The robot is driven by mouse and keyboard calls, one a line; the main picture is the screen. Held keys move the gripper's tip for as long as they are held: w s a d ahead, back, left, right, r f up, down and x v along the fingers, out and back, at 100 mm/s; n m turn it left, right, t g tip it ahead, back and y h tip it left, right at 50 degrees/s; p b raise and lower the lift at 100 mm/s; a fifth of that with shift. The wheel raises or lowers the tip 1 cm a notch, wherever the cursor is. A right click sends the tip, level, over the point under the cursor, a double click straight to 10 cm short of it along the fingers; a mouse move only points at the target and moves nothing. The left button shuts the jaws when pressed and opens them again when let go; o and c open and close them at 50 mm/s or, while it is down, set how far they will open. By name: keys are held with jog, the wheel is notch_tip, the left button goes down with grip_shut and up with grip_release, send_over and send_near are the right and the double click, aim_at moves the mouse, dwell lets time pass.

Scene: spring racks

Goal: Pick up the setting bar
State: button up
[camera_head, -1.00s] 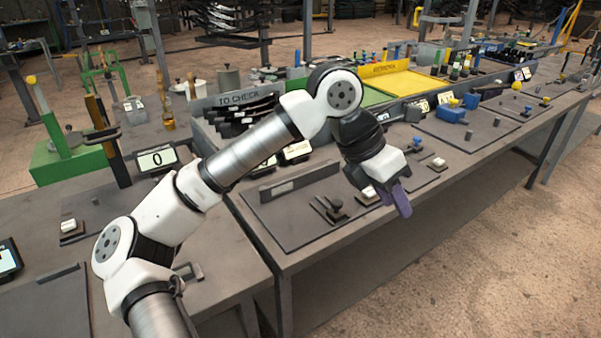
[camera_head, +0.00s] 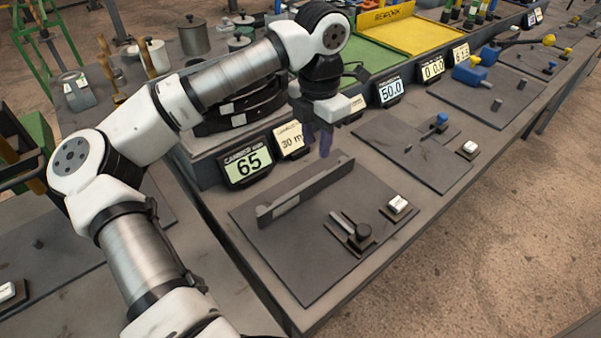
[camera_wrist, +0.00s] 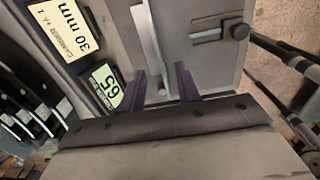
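The task's setting bar is most likely the long, narrow grey bar (camera_head: 300,193) standing on edge on the dark mat in the head view. It has a paler patch near its left end. My gripper (camera_head: 318,148) points down with its purple fingertips just above or behind the bar's far half. In the wrist view my gripper (camera_wrist: 161,70) has its two fingers apart with nothing held. The bar (camera_wrist: 148,35) runs lengthwise into the gap between them in that picture; the exact height gap cannot be told.
A display reading 65 (camera_head: 247,165) and a 30 mm card (camera_head: 290,138) stand behind the mat (camera_head: 300,245). A small slotted fixture with a dark knob (camera_head: 357,232) and a white button (camera_head: 397,204) sit in front of the bar. Another mat lies to the right.

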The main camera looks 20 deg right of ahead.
aim_at(310, 183)
notch_tip(310, 183, down, 8)
jog(key=shift+f+p, duration=0.1)
jog(key=shift+p, duration=0.85)
jog(key=shift+a+f+p, duration=0.2)
jog(key=shift+f+p, duration=0.3)
jog(key=shift+f, duration=0.05)
jog(key=shift+w+a+f+p, duration=0.1)
jog(key=shift+f+p, duration=0.3)
jog(key=shift+f, duration=0.7)
jog(key=shift+w+a+f+p, duration=0.1)
jog(key=shift+f+p, duration=0.25)
jog(key=shift+f, duration=0.7)
grip_shut()
jog(key=shift+r, duration=0.1)
